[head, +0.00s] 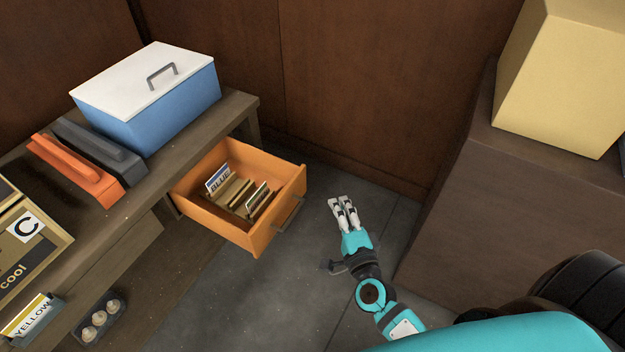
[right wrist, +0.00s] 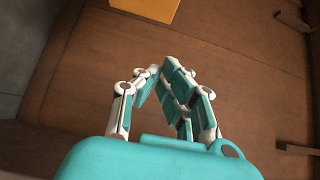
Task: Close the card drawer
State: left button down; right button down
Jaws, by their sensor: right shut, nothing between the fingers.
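The orange card drawer (head: 240,231) is pulled open from under the wooden bench in the head view. Cards stand and lean inside it, one marked BLUE (head: 218,179). A grey handle (head: 290,214) is on its front panel. My right gripper (head: 343,202) is to the right of the drawer front, apart from the handle. It is shut and empty. In the right wrist view the fingers of my right gripper (right wrist: 158,70) come together at the tips, and an orange piece (right wrist: 148,8), seemingly the drawer, shows at the top edge. My left gripper is out of view.
On the bench (head: 180,166) stand a blue box with a white lid (head: 150,98), an orange block (head: 78,172) and a grey one (head: 100,150). A YELLOW card (head: 32,316) and a small tray of mushrooms (head: 84,332) are lower left. A brown cabinet (head: 470,215) stands right.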

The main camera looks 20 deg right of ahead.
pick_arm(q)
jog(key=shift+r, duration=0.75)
pick_arm(e)
jog(key=w+a, duration=0.1)
jog(key=w, duration=1)
jog(key=shift+a, duration=0.3)
